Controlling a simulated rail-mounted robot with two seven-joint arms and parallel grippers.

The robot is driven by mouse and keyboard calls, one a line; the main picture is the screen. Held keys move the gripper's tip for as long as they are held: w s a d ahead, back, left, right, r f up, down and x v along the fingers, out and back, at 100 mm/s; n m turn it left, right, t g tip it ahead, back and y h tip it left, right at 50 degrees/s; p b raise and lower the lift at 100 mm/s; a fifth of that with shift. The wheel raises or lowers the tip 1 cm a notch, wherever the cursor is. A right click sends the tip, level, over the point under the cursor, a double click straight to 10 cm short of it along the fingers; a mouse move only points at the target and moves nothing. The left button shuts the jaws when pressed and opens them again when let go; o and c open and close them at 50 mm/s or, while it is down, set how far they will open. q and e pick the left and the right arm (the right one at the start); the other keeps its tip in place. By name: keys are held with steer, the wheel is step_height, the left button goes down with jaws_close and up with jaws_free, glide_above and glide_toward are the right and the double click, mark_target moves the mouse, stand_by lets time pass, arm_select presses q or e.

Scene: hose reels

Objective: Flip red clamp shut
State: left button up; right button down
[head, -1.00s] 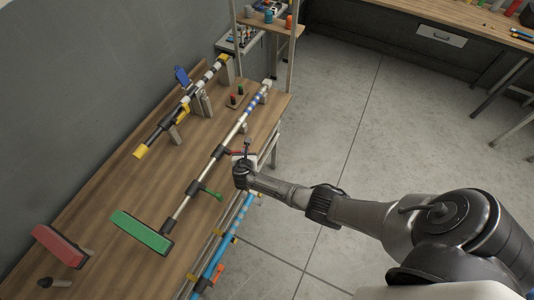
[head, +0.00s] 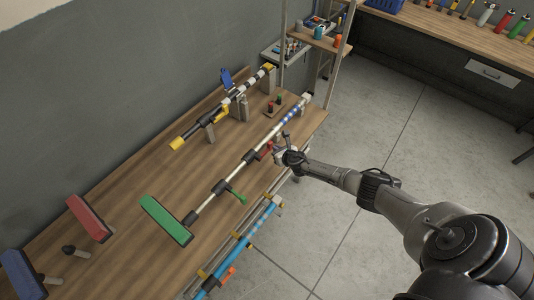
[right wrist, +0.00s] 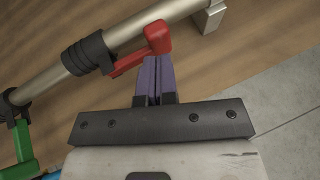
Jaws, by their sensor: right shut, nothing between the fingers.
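The red clamp lever (head: 266,150) is on a dark collar (head: 250,157) around the silver pole with the green head (head: 166,220). The green clamp lever (head: 237,197) sticks out sideways from the pole. My left gripper is out of view.
A second pole with yellow ends (head: 177,143) rests on supports at the back of the wooden bench (head: 120,265). A blue pole (head: 240,243) hangs along the front edge. A shelf rack (head: 315,42) stands at the far end. Open floor lies to the right.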

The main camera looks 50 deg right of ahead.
steer(key=shift+s+d, duration=0.1)
steer(key=shift+d, duration=0.05)
steer(key=shift+w+a, duration=0.35)
steer(key=shift+a, duration=0.35)
steer(key=shift+s, duration=0.1)
steer(key=s+d+r+p, duration=0.1)
steer(key=s+r+p, duration=0.2)
steer(key=s, duration=0.9)
steer(key=shift+s+r, duration=0.25)
steer(key=shift+r, duration=0.8)
